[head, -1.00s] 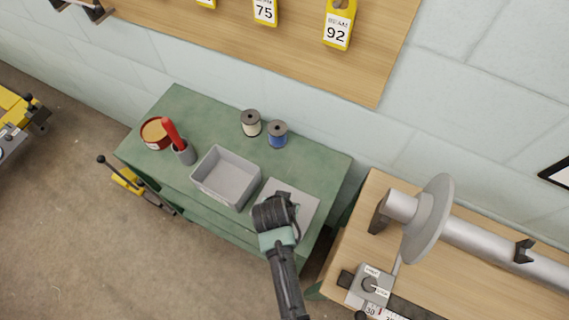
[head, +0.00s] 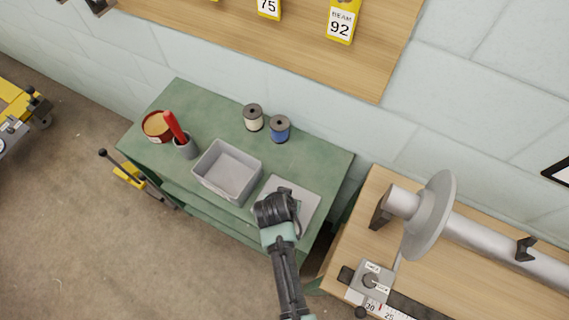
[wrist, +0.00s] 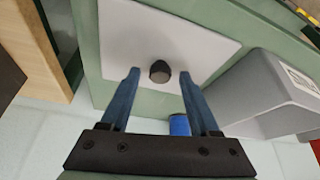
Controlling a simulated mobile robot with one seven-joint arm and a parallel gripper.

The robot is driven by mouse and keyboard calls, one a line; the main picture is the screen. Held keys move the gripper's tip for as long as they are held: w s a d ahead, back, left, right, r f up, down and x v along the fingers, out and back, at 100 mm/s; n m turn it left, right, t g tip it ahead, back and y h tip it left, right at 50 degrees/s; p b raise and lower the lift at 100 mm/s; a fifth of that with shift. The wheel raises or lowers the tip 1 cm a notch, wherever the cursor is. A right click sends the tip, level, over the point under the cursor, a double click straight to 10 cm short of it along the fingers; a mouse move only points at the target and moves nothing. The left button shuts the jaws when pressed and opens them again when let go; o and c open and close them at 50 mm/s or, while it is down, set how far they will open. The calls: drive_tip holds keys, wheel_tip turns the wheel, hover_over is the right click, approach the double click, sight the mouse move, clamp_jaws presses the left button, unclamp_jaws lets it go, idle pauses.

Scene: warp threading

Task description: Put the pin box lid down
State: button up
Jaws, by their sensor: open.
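The pin box lid (head: 306,199) is a flat, light grey plate lying on the green bench top, to the right of the open grey pin box (head: 212,185). In the wrist view the lid (wrist: 125,40) shows a dark round knob (wrist: 160,72) on top. My gripper (wrist: 158,76) is open over the lid, with one finger on each side of the knob and a gap visible on both sides. In the head view my wrist hides the knob and part of the lid. The pin box (wrist: 262,88) also shows at the right of the wrist view.
A cream spool (head: 254,118) and a blue spool (head: 279,129) stand at the bench's back. A red-handled tool in a grey cup (head: 186,148) and a round red tin (head: 156,127) stand at the left. A wooden table with a metal roller (head: 480,240) is at the right.

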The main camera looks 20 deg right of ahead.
drive_tip(key=v, duration=1.2)
drive_tip(key=w+a+r+n+t, duration=0.15)
drive_tip(key=w+r+t, duration=0.35)
drive_tip(key=w+r, duration=0.7)
drive_tip(key=w+a+r+n+t, duration=0.15)
drive_tip(key=w+r+t, duration=0.4)
drive_tip(key=r, duration=1.25)
wheel_tip(320, 180, up, 17)
drive_tip(key=a+n+t+y, duration=0.1)
drive_tip(key=a+n+t, duration=0.1)
drive_tip(key=t, duration=0.3)
drive_tip(key=s+a+r+n+t+y, duration=0.1)
drive_tip(key=s+r+t, duration=0.3)
drive_tip(key=r, duration=0.6)
drive_tip(key=s+a+r+n+t+y, duration=0.1)
drive_tip(key=s+a+r+t, duration=0.2)
drive_tip(key=s+r, duration=0.6)
drive_tip(key=shift+r+n+t+p, duration=0.35)
drive_tip(key=shift+r+t, duration=0.2)
drive_tip(key=shift+r, duration=0.45)
drive_tip(key=shift+a, duration=0.1)
